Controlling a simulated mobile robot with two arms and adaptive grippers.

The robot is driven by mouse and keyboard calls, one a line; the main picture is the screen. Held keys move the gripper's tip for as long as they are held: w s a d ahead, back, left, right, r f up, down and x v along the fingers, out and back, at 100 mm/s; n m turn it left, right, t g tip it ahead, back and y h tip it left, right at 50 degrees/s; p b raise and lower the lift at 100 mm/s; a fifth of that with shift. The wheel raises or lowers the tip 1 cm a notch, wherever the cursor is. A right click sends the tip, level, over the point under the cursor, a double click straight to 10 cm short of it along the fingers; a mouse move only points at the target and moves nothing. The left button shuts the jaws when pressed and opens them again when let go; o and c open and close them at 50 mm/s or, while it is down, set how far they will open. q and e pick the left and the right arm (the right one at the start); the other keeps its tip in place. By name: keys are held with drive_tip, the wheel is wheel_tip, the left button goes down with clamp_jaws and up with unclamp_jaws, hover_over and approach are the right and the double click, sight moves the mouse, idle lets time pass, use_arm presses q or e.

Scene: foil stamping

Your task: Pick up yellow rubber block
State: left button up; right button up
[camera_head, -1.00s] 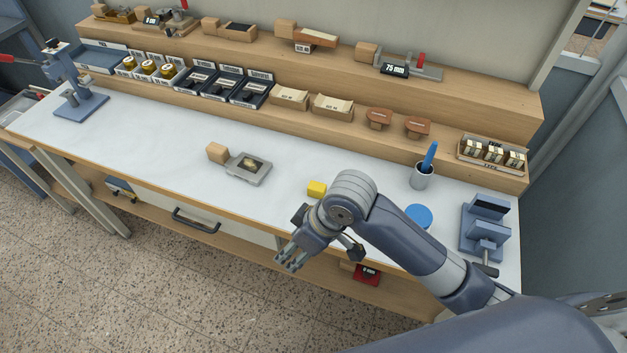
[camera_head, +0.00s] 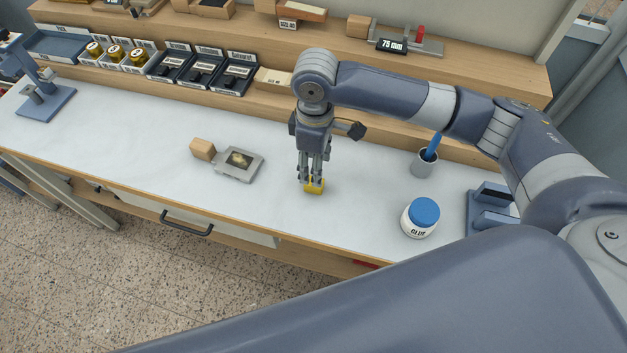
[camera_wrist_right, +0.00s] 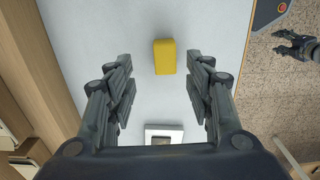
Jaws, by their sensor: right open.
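The yellow rubber block (camera_head: 314,187) lies on the white worktop, partly hidden by my right gripper (camera_head: 312,178) in the head view. My right gripper points down over the block, its fingers at or just above it. In the right wrist view, the yellow block (camera_wrist_right: 165,57) shows whole, ahead between the spread fingers of my right gripper (camera_wrist_right: 161,68). The fingers are open, with a gap on both sides of the block. My left gripper (camera_wrist_right: 295,45) shows at the right edge of the wrist view, over the floor, fingers apart and empty. It is not in the head view.
A glue jar (camera_head: 420,218) and a grey cup (camera_head: 424,164) stand to the right. Stepped wooden shelves (camera_head: 350,66) with trays run along the back.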

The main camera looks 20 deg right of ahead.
drive_tip(key=shift+f, duration=0.7)
drive_tip(key=f, duration=0.1)
drive_tip(key=f+p, duration=0.1)
drive_tip(key=f, duration=0.2)
drive_tip(key=shift+s+a+f, duration=0.2)
drive_tip(key=shift+s, duration=0.15)
drive_tip(key=shift+f, duration=0.4)
use_arm(q)
drive_tip(key=shift+w+r, duration=0.7)
drive_tip(key=shift+r, duration=0.1)
use_arm(e)
drive_tip(key=shift+w, duration=0.1)
drive_tip(key=shift+c, duration=0.3)
use_arm(q)
drive_tip(key=shift+s+a, duration=0.1)
drive_tip(key=shift+s, duration=0.15)
use_arm(e)
drive_tip(key=c, duration=1.1)
